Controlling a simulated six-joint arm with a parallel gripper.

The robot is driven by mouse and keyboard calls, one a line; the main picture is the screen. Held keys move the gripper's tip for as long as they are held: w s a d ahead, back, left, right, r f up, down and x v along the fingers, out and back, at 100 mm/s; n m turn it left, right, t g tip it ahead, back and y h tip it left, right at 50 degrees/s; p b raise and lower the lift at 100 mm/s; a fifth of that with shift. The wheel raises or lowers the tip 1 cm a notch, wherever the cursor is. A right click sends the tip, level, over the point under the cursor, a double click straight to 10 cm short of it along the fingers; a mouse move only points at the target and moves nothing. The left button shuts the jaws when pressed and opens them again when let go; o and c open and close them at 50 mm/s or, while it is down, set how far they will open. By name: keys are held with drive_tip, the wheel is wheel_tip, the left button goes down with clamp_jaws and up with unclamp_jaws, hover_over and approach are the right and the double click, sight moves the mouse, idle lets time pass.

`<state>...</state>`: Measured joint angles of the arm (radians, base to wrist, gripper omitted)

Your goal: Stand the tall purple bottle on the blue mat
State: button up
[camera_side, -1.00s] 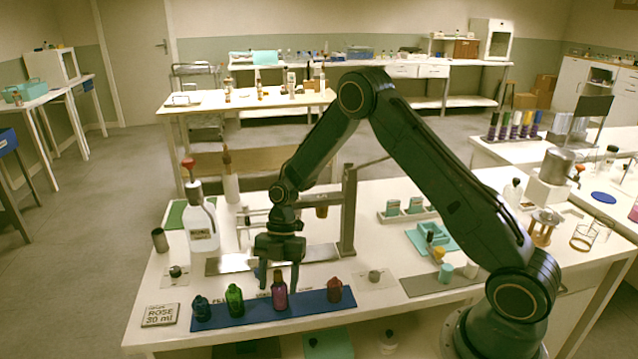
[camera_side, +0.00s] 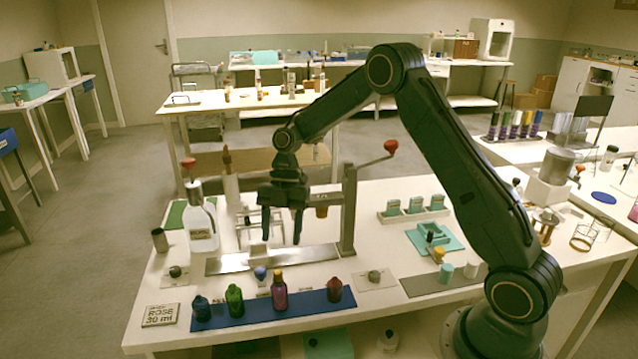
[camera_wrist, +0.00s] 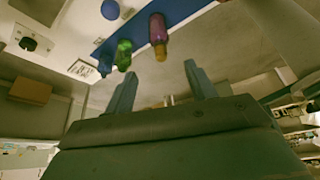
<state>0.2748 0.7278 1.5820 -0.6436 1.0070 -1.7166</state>
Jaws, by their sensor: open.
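The tall purple bottle (camera_side: 279,293) stands upright on the blue mat (camera_side: 250,316), with a yellowish cap. It also shows in the wrist view (camera_wrist: 158,34). The mat also holds a dark blue bottle (camera_side: 201,309), a green bottle (camera_side: 234,299) and a dark red bottle (camera_side: 334,289), the purple one being between the green and the red. My gripper (camera_side: 283,239) is open and empty, above the metal plate behind the mat, clear of the purple bottle. In the wrist view its two fingers (camera_wrist: 160,88) are spread apart.
A metal plate (camera_side: 222,265) with an upright post (camera_side: 349,212) and red-knobbed lever (camera_side: 391,147) stands behind the mat. A white jug (camera_side: 202,232) is at left. A small blue-topped item (camera_side: 260,273) sits behind the mat. A ROSE 30 ml card (camera_side: 160,315) lies left.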

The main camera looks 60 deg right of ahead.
drive_tip(key=shift+r, duration=0.1)
idle(0.5)
drive_tip(key=s+a+r+m+t+h, duration=0.1)
drive_tip(key=s+a+r+m+t, duration=0.1)
drive_tip(key=s+r+m, duration=0.5)
drive_tip(key=s+a+r+m+t+h, duration=0.1)
drive_tip(key=s+a+r+m+t, duration=0.3)
drive_tip(key=r, duration=0.6)
drive_tip(key=s+d+r+m+t+h, duration=0.1)
drive_tip(key=s+d+r+m+h, duration=0.1)
drive_tip(key=s+m, duration=0.9)
drive_tip(key=shift+s+d, duration=0.65)
drive_tip(key=shift+s, duration=2.8)
drive_tip(key=shift+r, duration=0.1)
